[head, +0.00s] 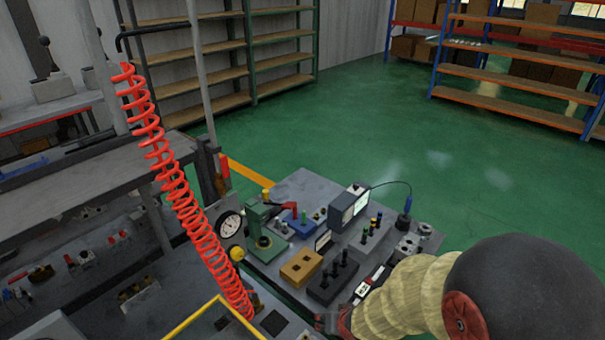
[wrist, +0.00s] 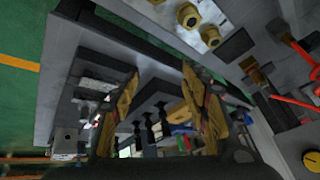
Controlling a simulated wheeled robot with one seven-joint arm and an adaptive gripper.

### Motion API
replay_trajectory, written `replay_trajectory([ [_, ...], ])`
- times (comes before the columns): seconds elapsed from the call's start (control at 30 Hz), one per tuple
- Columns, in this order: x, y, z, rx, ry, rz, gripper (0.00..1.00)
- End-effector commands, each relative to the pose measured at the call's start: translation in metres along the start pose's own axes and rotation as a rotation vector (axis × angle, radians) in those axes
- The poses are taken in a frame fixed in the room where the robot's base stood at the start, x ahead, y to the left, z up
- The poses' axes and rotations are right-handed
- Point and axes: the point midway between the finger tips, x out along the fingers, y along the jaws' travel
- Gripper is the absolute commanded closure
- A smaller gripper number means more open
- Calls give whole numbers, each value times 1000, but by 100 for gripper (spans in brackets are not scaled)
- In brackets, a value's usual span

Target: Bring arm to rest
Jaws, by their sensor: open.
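My gripper (wrist: 160,72) is open in the wrist view, its two yellow-padded fingers apart with nothing held between them. In the head view my arm reaches in from the lower right, and the hand is low in the picture, partly cut off. A dark block with black pegs (head: 333,283) stands on the grey bench, close to the hand. Dark pegs (wrist: 150,130) also show between and beyond the fingers in the wrist view. A tan block with holes (head: 301,267) sits left of the dark block.
The grey bench (head: 305,183) carries a green press (head: 266,240), a dial gauge (head: 230,224) and a meter with a lit screen (head: 349,205). A red coiled hose (head: 178,190) hangs at left. Open green floor (head: 350,120) lies beyond, with shelves (head: 520,75) behind.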

Motion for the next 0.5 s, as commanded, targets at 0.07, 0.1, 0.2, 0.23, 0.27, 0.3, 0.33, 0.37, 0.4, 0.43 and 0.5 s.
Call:
replay_trajectory([
  [0.07,-27,18,0,-48,-48,68,54],
  [0.1,-42,26,2,-72,-79,99,54],
  [0.2,-87,44,9,-123,-164,160,54],
  [0.23,-102,48,13,-135,-190,172,54],
  [0.27,-118,51,16,-144,-213,182,54],
  [0.3,-140,55,20,-157,-244,190,54],
  [0.33,-157,57,24,-163,-264,193,54],
  [0.37,-175,58,28,-168,-282,193,54],
  [0.4,-198,58,32,-171,-299,189,54],
  [0.43,-214,58,35,-170,-308,184,54],
  [0.5,-250,55,42,-163,-311,169,54],
])
